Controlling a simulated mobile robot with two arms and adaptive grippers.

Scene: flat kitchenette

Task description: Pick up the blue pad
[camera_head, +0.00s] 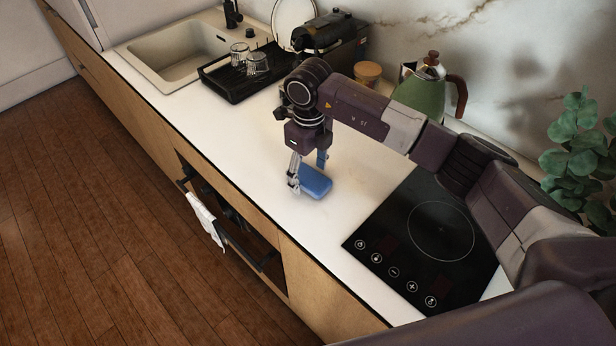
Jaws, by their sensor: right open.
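The blue pad (316,183) lies flat on the white countertop, left of the black cooktop. My right gripper (308,183) points down over it from above. One finger is at the pad's left end and the other is behind its far side. The fingers are apart, with part of the pad between or just in front of them. I cannot tell whether either finger touches the pad. My left gripper is not in view.
A black induction cooktop (405,279) is to the right. Behind are a green kettle (420,94), a small orange-brown jar (367,73), a black coffee machine (330,35) and a black drying rack (224,83) with glasses. The sink (170,57) is far left.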

